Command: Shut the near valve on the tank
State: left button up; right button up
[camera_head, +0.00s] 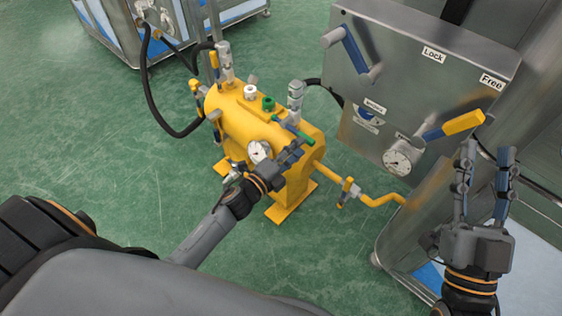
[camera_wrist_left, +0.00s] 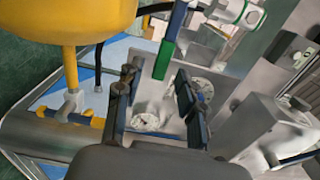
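The yellow tank (camera_head: 232,118) stands on the green floor. A valve with a green lever handle (camera_head: 292,129) sits on its near right top. The handle also shows in the left wrist view (camera_wrist_left: 164,60), between and just beyond the fingertips. My left gripper (camera_head: 294,154) is open beside that handle; it also shows open in the left wrist view (camera_wrist_left: 157,77), and contact cannot be told. Another valve (camera_head: 348,190) with a yellow handle is on the outlet pipe, right of the tank. My right gripper (camera_head: 489,155) is open and empty in front of the steel panel.
A steel panel (camera_head: 425,75) with "Lock" and "Free" labels stands behind on the right. It carries a lever with a yellow grip (camera_head: 455,124) and a gauge (camera_head: 398,162). A black hose (camera_head: 150,85) runs left of the tank. The floor at left is clear.

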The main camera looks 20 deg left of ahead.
pick_arm(q)
jog(key=v, duration=0.8)
jog(key=shift+s, duration=0.4)
jog(key=shift+a, duration=0.15)
